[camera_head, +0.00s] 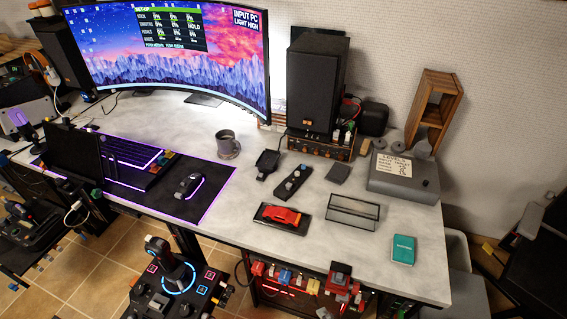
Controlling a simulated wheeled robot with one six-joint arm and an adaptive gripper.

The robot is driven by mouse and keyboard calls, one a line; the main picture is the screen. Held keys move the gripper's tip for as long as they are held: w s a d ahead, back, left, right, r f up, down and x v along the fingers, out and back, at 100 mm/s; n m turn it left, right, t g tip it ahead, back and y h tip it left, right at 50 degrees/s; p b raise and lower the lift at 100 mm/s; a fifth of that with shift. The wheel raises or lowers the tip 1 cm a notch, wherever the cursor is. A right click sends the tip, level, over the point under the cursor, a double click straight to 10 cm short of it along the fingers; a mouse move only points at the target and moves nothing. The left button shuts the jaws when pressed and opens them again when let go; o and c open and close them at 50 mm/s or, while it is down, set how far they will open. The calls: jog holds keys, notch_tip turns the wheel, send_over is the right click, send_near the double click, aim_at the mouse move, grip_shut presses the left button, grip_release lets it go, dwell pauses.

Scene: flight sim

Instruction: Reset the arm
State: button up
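No part of my arm that I can identify shows in the head view, and my gripper is not in view. Its pose and whether it is open or shut cannot be seen. The task names no other object. The grey desk (340,262) fills the middle of the view.
A curved monitor (170,50), a black speaker (317,85), a mug (227,145), a red model car (281,216), a glass case (352,212), a grey box (404,178) and a teal box (402,250) stand on the desk. A joystick unit (175,278) stands in front. Dark frames flank both sides.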

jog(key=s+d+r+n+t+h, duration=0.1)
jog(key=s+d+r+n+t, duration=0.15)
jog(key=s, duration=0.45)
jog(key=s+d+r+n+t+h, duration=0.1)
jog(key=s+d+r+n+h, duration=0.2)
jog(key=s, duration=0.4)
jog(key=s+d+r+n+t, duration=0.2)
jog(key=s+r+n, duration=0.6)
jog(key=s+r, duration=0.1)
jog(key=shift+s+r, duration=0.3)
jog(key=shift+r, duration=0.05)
